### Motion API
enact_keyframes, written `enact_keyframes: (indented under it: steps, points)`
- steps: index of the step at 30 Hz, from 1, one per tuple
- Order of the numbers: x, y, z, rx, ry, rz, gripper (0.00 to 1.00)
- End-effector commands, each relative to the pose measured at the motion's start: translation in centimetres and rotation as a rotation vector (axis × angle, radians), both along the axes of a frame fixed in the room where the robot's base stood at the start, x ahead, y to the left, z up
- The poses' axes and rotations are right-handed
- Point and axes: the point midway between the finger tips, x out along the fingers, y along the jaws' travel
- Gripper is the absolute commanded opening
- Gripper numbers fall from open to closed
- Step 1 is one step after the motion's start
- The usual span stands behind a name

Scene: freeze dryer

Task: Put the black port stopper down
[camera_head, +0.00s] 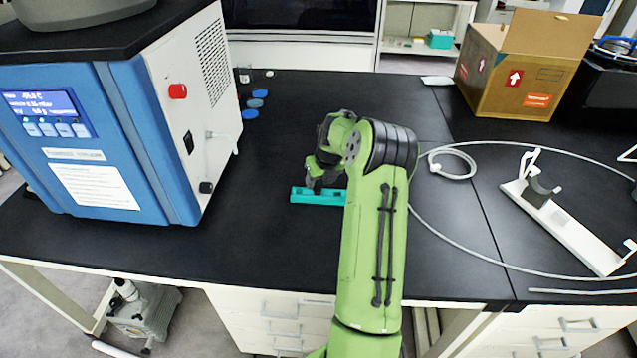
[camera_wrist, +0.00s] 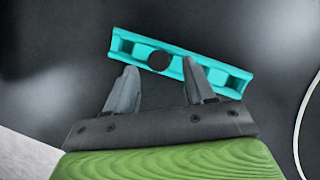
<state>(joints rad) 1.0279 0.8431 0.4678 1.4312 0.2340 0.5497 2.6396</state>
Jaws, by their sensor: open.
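The black port stopper (camera_wrist: 159,60) shows in the wrist view as a dark round shape in the middle of a teal holder (camera_wrist: 229,79). In the head view the teal holder (camera_head: 325,198) lies on the black bench top, and the stopper is hidden by my arm there. My gripper (camera_wrist: 160,80) is open, its two fingers apart on either side of the stopper and reaching the holder's near edge in the picture. Nothing shows held between the fingers. In the head view my gripper (camera_head: 315,184) is over the holder. I cannot tell whether the fingers touch the holder.
A blue and white freeze dryer (camera_head: 120,130) stands at the left, with a red knob (camera_head: 177,91) on its side. A cardboard box (camera_head: 515,75) is at the back right. A white stand (camera_head: 565,228) and a pale hose (camera_head: 462,250) lie at the right. Blue caps (camera_head: 256,103) lie behind.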

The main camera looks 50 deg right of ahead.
Motion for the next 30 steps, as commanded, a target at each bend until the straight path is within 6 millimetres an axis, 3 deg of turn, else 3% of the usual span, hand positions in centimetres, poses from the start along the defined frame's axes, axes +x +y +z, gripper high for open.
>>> enact_keyframes:
  steps: [1,6,14,17,19,22,27,30]
  points:
    - [-0.5,0.1,1.8,-0.005,-0.002,-0.002,0.54]
    - [-2.0,0.7,5.8,-0.003,-0.002,-0.001,0.54]
    - [-2.8,2.0,8.8,-0.024,0.009,0.054,0.54]
    - [-2.1,6.2,11.5,-0.137,0.064,0.332,0.54]
    - [-2.2,10.9,14.3,-0.267,0.124,0.650,0.54]
    - [-4.1,17.8,17.9,-0.464,0.216,1.147,0.54]
    - [-10.9,28.0,22.0,-0.808,0.326,1.986,0.54]
    - [-16.2,32.3,22.6,-1.027,0.344,2.458,0.54]
